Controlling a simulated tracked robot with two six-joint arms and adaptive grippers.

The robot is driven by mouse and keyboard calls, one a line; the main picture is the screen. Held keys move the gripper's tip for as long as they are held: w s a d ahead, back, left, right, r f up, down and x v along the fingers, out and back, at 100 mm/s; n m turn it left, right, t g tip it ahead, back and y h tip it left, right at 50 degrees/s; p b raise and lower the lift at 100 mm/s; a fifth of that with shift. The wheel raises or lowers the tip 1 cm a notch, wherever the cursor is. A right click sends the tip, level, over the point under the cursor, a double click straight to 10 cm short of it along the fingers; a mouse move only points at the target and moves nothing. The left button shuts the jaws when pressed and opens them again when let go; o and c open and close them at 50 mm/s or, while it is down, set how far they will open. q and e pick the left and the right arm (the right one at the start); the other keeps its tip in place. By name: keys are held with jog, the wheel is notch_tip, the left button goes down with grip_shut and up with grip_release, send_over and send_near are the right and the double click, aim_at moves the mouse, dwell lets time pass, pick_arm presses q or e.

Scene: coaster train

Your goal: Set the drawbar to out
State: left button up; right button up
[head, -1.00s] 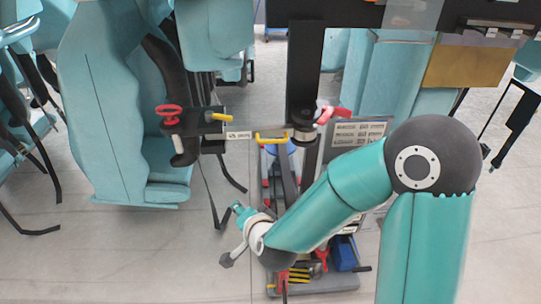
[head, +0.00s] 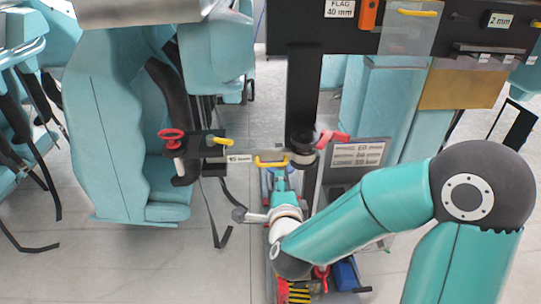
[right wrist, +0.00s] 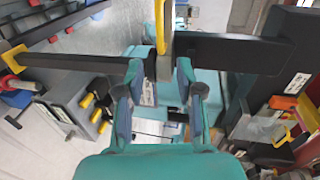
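The drawbar looks like a thin grey bar (head: 240,158) with a small white label, running between a black bracket (head: 203,148) on the left and a black upright post (head: 303,95). I cannot tell how far it is drawn out. A yellow handle (head: 270,162) sits on it near the post. My right gripper (head: 280,178) is just below this handle in the head view. In the right wrist view the right gripper (right wrist: 160,75) has its two fingers apart, with the yellow handle (right wrist: 160,28) ahead, between the finger lines. My left gripper is not in view.
A grey labelled panel (head: 357,153) is right of the post. Teal padded seats (head: 110,130) fill the left. A black board (head: 460,38) crosses the top.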

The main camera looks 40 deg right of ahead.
aim_at(275, 165)
jog(key=p+x, duration=0.2)
jog(key=x, duration=0.9)
jog(key=shift+w+d+f, duration=0.1)
jog(key=shift+w+f, duration=0.05)
jog(key=shift+w, duration=0.15)
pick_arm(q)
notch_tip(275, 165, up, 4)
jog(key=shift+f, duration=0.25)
pick_arm(e)
grip_shut()
